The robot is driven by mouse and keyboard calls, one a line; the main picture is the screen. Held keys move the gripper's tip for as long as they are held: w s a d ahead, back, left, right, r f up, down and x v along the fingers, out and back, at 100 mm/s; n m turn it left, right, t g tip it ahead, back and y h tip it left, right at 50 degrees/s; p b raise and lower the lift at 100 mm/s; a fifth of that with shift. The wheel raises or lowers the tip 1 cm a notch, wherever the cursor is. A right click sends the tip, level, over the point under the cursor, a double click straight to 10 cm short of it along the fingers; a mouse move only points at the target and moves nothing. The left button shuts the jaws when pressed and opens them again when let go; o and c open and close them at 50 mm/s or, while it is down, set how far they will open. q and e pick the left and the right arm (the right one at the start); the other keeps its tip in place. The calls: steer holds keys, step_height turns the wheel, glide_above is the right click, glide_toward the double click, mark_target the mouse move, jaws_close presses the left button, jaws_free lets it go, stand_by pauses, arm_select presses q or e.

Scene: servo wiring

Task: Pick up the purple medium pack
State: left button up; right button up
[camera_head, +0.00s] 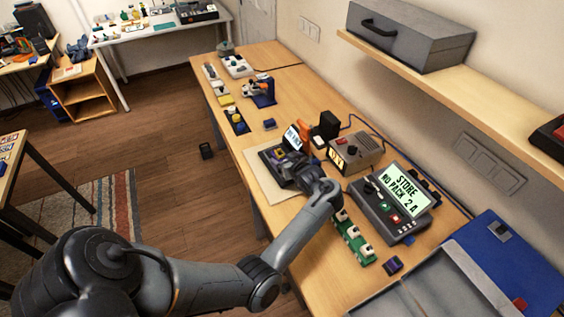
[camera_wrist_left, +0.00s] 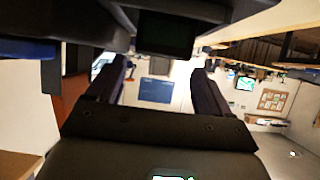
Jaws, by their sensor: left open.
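A small dark purple block (camera_head: 393,265), which looks like the purple pack, lies on the workbench near the green strip, right of my left arm. My right gripper is not in view.
A console reading "STORE NO PACK 2 A" (camera_head: 391,209) stands right of my left wrist. A grey box with a dial (camera_head: 355,152) is behind. A green strip with white parts (camera_head: 352,237) lies in front. A grey open case (camera_head: 437,288) fills the near right. A shelf (camera_head: 470,88) overhangs the back.

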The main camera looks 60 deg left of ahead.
mark_target(282, 156)
arm_select(q)
steer(key=shift+x, duration=1.85)
steer(key=c, duration=1.2)
steer(key=shift+r, duration=0.1)
steer(key=shift+c, duration=1.1)
